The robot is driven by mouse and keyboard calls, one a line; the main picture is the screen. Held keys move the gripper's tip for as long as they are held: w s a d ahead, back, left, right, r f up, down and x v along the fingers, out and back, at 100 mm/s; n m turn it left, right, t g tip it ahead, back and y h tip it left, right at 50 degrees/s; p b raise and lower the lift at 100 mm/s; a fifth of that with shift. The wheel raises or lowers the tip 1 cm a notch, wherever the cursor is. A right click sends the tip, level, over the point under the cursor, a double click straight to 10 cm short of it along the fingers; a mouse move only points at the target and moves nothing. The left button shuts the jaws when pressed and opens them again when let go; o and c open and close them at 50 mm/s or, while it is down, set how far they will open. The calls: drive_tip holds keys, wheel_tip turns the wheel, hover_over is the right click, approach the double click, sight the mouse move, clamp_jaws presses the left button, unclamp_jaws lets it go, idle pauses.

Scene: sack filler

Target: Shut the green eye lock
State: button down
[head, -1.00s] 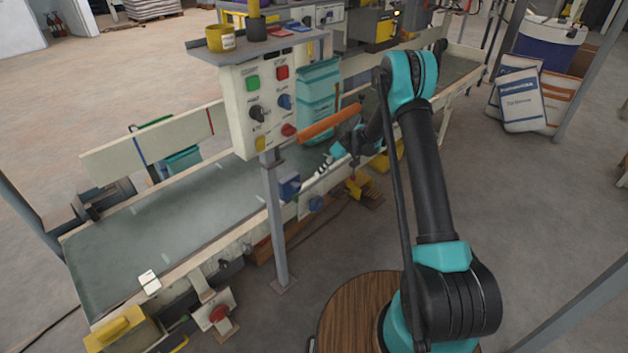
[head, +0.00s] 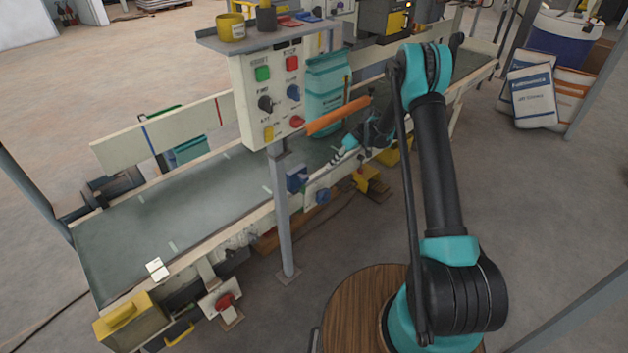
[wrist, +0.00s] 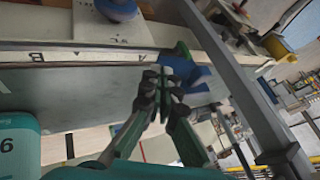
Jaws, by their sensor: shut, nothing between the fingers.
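A small green part (wrist: 182,50), which looks like the green eye lock, shows in the wrist view at the edge of a blue box (wrist: 183,74) by the conveyor rail. Whether it stands open or shut I cannot tell. The blue box also shows in the head view (head: 297,178), beside the grey post; the green part cannot be made out there. My gripper (wrist: 163,80) is shut and empty, its fingertips close to the green part and blue box in the wrist view. Contact cannot be told. In the head view my gripper (head: 338,157) is over the conveyor's near edge, right of the box.
The grey post (head: 281,215) carries a button panel (head: 277,92) just above. An orange bar (head: 338,115) lies close above my gripper. A teal sack (head: 326,85) stands on the belt (head: 190,205) behind. A blue knob (head: 323,196) is on the rail below.

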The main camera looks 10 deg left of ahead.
drive_tip(key=shift+a+f, duration=0.1)
drive_tip(key=s+a+f, duration=0.4)
drive_tip(key=a+f, duration=0.3)
drive_tip(key=a, duration=0.1)
drive_tip(key=shift+s+f, duration=0.3)
drive_tip(key=shift+f, duration=0.1)
drive_tip(key=shift+a, duration=0.1)
drive_tip(key=shift+s+a+r, duration=0.15)
drive_tip(key=shift+s+r, duration=0.05)
drive_tip(key=shift+r, duration=0.1)
drive_tip(key=shift+r, duration=0.7)
